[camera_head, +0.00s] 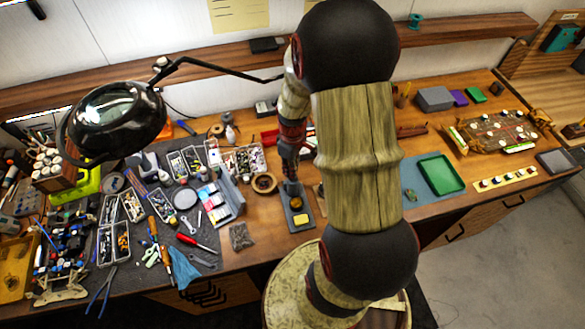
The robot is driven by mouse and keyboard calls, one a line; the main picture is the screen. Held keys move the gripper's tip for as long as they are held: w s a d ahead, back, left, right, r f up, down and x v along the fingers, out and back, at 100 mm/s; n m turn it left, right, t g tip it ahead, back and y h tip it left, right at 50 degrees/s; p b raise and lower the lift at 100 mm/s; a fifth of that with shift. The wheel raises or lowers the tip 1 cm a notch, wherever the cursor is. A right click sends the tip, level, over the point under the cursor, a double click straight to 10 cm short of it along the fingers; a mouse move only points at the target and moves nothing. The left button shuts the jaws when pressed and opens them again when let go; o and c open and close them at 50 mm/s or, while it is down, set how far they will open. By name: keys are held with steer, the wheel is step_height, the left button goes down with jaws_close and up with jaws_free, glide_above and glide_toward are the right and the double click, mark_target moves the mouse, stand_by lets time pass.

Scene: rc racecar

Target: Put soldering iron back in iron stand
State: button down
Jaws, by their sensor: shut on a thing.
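The iron stand (308,226) is a dark rectangular base near the front middle of the bench, with a yellow sponge on its front part and a round brass-coloured part behind it. My gripper (290,178) points down at the back end of the stand, over or just behind it. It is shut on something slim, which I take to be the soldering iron. The iron is mostly hidden by the fingers and too small to make out. I cannot tell whether its tip touches the stand.
My arm hides the bench right of the stand. A wooden ring-shaped spool (264,183) and parts trays (222,203) stand to the left. A black magnifier lamp (112,118) hangs over the left side. A green tray (441,174) lies at the right.

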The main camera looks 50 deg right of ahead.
steer(key=shift+f+b, duration=0.45)
steer(key=shift+f, duration=0.25)
steer(key=c, duration=1.7)
jaws_free()
steer(key=shift+o, duration=0.4)
steer(key=o, duration=0.4)
steer(key=shift+r, duration=0.1)
steer(key=shift+r+p, duration=3.15)
steer(key=shift+r, duration=1.3)
